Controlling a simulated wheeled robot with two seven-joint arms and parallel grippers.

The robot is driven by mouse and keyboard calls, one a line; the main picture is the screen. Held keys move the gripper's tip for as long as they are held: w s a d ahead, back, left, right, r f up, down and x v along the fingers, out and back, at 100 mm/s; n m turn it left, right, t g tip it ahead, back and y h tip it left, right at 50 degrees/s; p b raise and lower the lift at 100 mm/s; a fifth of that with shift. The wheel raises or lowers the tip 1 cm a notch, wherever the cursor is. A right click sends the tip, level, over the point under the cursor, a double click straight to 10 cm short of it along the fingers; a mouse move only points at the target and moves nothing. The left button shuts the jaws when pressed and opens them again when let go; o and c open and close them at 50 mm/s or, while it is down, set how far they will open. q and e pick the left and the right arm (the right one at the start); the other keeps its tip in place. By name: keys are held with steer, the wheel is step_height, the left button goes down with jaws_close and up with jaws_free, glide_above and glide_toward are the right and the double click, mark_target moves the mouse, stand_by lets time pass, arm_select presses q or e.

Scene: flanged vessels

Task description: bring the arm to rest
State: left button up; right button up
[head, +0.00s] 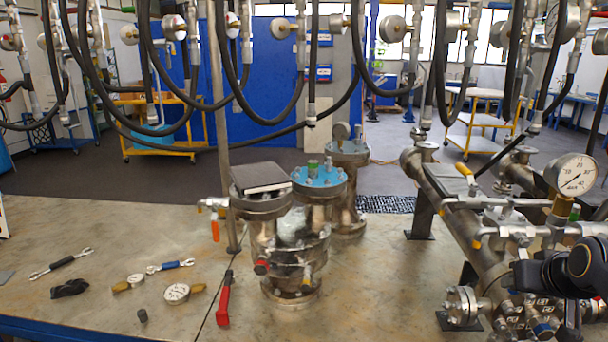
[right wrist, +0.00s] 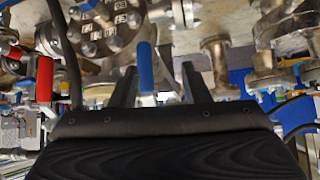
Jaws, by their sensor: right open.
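My right arm (head: 570,268) comes in at the right edge of the head view, in front of the horizontal flanged vessel (head: 470,225). In the right wrist view my right gripper (right wrist: 158,80) has its two dark fingers apart. A blue valve handle (right wrist: 145,68) shows between the fingers in the picture; I cannot tell how near it is in depth. Nothing is seen clamped in the jaws. A bolted round flange (right wrist: 105,25) lies beyond the fingers. My left gripper is not in view.
Upright flanged vessels (head: 290,240) stand mid-table. Gauges (head: 177,293), wrenches (head: 60,263) and a red-handled tool (head: 224,300) lie on the left of the table (head: 120,220). Black hoses (head: 235,80) hang overhead. A pressure gauge (head: 575,175) rises at the right. A red handle (right wrist: 44,80) shows left in the wrist view.

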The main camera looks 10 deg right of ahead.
steer(key=s+a+f+n+g+y, duration=0.1)
steer(key=s+a+f, duration=0.3)
steer(key=a, duration=0.5)
steer(key=s+a+f+n+y, duration=0.1)
steer(key=s+a+f+y, duration=0.2)
steer(key=s+a, duration=0.3)
steer(key=s+a+f+n+g+y, duration=0.1)
steer(key=s+a+f+y, duration=0.2)
steer(key=a, duration=0.9)
steer(key=shift+s+f+g, duration=0.3)
steer(key=shift+s+f, duration=0.55)
steer(key=shift+s, duration=0.4)
